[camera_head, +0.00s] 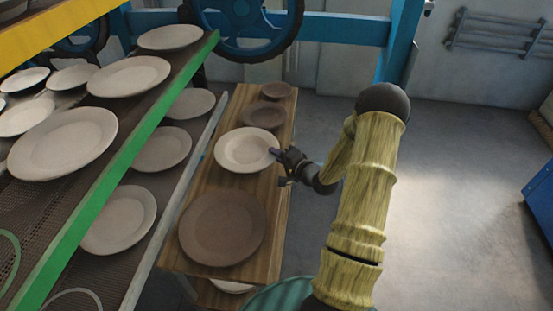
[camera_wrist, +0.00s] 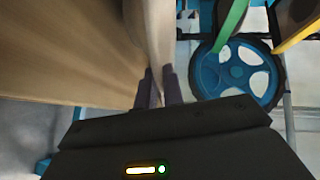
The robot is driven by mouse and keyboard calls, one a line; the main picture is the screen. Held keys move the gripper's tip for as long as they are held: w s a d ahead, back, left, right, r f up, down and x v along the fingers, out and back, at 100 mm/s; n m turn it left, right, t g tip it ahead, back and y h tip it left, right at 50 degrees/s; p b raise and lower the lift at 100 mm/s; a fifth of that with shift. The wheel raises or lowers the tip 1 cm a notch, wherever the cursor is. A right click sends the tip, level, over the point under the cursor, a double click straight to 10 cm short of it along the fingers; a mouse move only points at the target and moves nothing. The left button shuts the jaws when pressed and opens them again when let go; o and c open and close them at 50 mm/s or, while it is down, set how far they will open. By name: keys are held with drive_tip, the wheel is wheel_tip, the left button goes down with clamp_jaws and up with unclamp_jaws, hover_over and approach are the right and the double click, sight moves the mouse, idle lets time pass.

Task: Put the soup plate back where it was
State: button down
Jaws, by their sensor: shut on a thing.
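A pale soup plate (camera_head: 240,148) is in the middle of the wooden table (camera_head: 228,103), with its hollow facing up. My gripper (camera_head: 277,155) comes from the right and is shut on the plate's right rim. In the wrist view the plate (camera_wrist: 160,35) shows nearly edge-on between my two dark fingers (camera_wrist: 159,88), close along the wooden surface. I cannot tell whether the plate touches the table or is just above it.
A large brown plate (camera_head: 222,227) lies in front of the pale plate. Smaller brown dishes (camera_head: 264,115) (camera_head: 276,90) lie behind it. The plate dryer's green-edged shelf (camera_head: 150,146) holds several pale plates at left. Open floor (camera_head: 450,190) lies at right.

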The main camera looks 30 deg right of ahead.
drive_tip(key=shift+f, duration=0.9)
drive_tip(key=shift+f, duration=0.1)
drive_tip(key=c, duration=1.5)
unclamp_jaws()
drive_tip(key=b+v, duration=0.1)
drive_tip(key=v, duration=1.1)
